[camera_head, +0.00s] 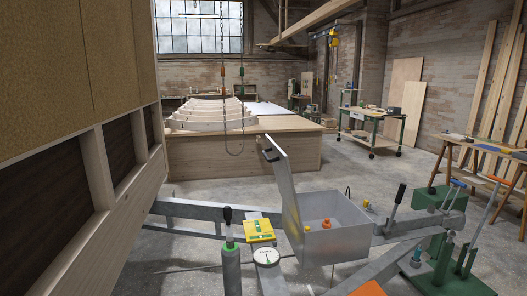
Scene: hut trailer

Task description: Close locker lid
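The locker is a grey metal box (346,243) on the trailer's drawbar, right of centre in the head view. Its lid (284,190) stands open at the left side of the box, steeply raised and leaning a little left at the top. A dark handle (270,150) sits near the lid's top edge. Small orange items (326,223) show inside the open box. My gripper is not in view.
A yellow piece (259,230) and a round pale gauge (265,257) sit on the drawbar left of the locker, near an upright post with a dark handle (228,215). Levers (395,200) and green equipment (445,260) stand right. The hut wall (75,60) fills the left.

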